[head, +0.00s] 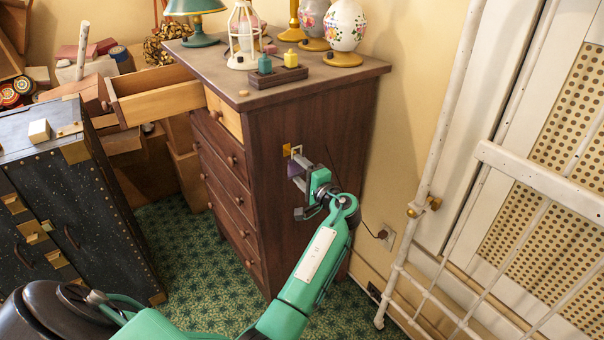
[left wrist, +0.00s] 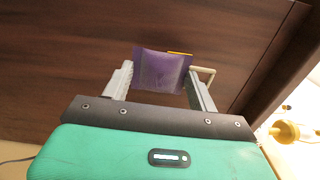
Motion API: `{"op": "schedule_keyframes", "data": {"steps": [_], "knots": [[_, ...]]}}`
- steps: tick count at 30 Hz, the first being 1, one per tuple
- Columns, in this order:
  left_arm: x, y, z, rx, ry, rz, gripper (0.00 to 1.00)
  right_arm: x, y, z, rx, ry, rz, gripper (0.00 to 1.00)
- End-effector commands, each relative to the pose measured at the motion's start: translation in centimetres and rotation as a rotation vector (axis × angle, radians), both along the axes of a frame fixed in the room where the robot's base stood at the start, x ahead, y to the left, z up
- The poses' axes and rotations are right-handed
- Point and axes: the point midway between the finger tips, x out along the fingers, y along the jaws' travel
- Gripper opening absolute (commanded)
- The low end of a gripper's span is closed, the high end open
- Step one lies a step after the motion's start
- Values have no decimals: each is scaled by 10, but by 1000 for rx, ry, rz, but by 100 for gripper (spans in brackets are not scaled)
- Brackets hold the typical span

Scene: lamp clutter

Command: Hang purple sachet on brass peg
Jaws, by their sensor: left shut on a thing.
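My left gripper (head: 299,172) is at the dark wooden side of the dresser, shut on the purple sachet (head: 293,169). In the left wrist view, the sachet (left wrist: 160,72) sits between the two grey fingers. A pale loop (left wrist: 206,72) sticks out beside it, and this loop also shows above the sachet in the head view (head: 297,151). A small gold plate (head: 286,149), which seems to be the brass peg's mount, is on the dresser side just left of the loop. A gold edge (left wrist: 180,53) shows behind the sachet. I cannot tell whether the loop is around the peg.
The dresser (head: 310,130) has an open top drawer (head: 158,100) at left. Lamps and a small wooden block holder (head: 277,77) stand on top. A dark trunk (head: 75,200) stands at left. A white metal frame (head: 430,180) stands at right.

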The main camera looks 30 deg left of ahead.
Motion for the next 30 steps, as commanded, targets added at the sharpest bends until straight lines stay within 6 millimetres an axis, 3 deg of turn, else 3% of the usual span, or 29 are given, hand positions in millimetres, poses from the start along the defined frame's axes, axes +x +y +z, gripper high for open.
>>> {"op": "schedule_keyframes", "data": {"steps": [30], "knots": [[3, 6, -3, 0, 0, -1, 37, -1, 6, -5, 8, 0, -3, 36]]}}
